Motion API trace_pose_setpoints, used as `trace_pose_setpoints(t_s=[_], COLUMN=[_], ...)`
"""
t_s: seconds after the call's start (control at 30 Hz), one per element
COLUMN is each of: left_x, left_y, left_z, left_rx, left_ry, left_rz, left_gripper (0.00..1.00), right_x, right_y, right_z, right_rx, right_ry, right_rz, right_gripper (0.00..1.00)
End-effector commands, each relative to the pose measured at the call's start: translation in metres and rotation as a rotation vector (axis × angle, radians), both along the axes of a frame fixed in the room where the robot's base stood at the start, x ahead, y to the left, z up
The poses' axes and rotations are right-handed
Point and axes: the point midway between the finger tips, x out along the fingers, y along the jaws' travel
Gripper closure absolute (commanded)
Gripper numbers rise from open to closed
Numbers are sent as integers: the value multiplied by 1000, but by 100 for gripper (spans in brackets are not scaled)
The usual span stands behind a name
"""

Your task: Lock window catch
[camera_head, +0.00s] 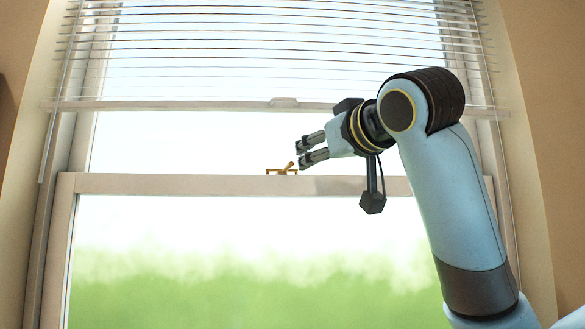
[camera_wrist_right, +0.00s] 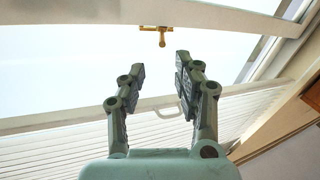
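The brass window catch (camera_head: 283,170) sits on top of the window's middle rail (camera_head: 200,185), with its small lever tilted up to the right. It also shows in the right wrist view (camera_wrist_right: 162,33), beyond the fingertips. My right gripper (camera_head: 305,150) is just to the right of the catch and slightly above it, pointing left. In the right wrist view my right gripper (camera_wrist_right: 160,75) has its two fingers apart with nothing between them. It looks clear of the catch. My left gripper is not in view.
White blinds (camera_head: 280,50) hang over the upper window, with their bottom bar (camera_head: 200,105) above my right gripper. A blind wand (camera_head: 50,140) hangs at the left. The rail left of the catch is clear.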

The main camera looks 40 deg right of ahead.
Motion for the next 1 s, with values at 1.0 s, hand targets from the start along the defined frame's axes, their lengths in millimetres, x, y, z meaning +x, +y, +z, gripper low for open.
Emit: trace_pose_setpoints(t_s=[1.0], left_x=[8], left_y=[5], left_z=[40], left_rx=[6], left_ry=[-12], left_rz=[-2], left_gripper=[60], right_x=[97], right_y=[-19], right_z=[1], right_rx=[0], right_ry=[-1], right_rz=[-1], right_gripper=[79])
